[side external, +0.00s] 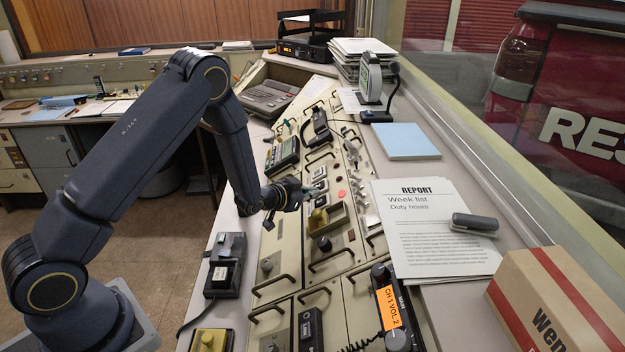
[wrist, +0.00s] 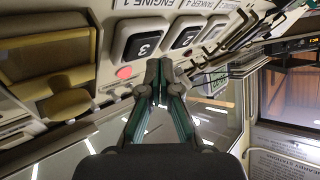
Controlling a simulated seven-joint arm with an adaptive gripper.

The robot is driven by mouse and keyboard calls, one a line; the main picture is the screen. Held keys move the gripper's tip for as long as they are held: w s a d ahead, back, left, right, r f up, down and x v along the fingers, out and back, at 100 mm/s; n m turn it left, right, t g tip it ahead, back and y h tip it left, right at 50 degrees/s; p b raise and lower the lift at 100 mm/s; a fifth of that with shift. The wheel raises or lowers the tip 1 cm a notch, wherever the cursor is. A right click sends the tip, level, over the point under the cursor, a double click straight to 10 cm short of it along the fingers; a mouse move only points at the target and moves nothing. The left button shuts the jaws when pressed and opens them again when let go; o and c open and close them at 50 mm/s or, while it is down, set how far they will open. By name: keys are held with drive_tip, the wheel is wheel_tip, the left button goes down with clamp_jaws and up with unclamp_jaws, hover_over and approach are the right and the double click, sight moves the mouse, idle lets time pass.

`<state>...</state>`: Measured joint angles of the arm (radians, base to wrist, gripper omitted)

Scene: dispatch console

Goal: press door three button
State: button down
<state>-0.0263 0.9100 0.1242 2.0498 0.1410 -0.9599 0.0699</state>
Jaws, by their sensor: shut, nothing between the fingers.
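The door three button, a dark square key marked 3 (wrist: 143,43) in a pale frame, shows in the wrist view just above my fingertips. My gripper (wrist: 153,74) is shut and empty, its tips close to the lower right of that button. I cannot tell whether they touch the panel. In the side external view my gripper (side external: 308,191) is over the middle of the console, by the small key row. The number on the keys cannot be read there. A second dark key (wrist: 187,36) sits right of the 3 key, with another beyond it.
A red round lamp (wrist: 124,72) is left of my fingertips in the wrist view. In the side external view, metal handles, a black handset (side external: 320,127) and report papers (side external: 432,225) lie around the console.

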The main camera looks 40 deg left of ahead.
drive_tip(key=shift+w+f, duration=0.1)
drive_tip(key=shift+f, duration=0.05)
drive_tip(key=shift+w+d+f, duration=0.1)
drive_tip(key=shift+d+f, duration=0.05)
drive_tip(key=shift+f, duration=0.05)
drive_tip(key=shift+w+d+f, duration=0.15)
drive_tip(key=shift+d+f, duration=0.1)
drive_tip(key=shift+f, duration=0.2)
idle(1.0)
drive_tip(key=shift+s+a+r, duration=0.2)
drive_tip(key=shift+r, duration=0.2)
drive_tip(key=shift+s+a+r, duration=0.15)
drive_tip(key=shift+r, duration=0.2)
drive_tip(key=shift+s+a+r, duration=0.35)
drive_tip(key=shift+r, duration=0.35)
drive_tip(key=shift+s+a+r, duration=0.3)
drive_tip(key=shift+r, duration=0.45)
drive_tip(key=shift+s+a+r, duration=0.35)
drive_tip(key=shift+r, duration=0.35)
wheel_tip(320, 180, up, 8)
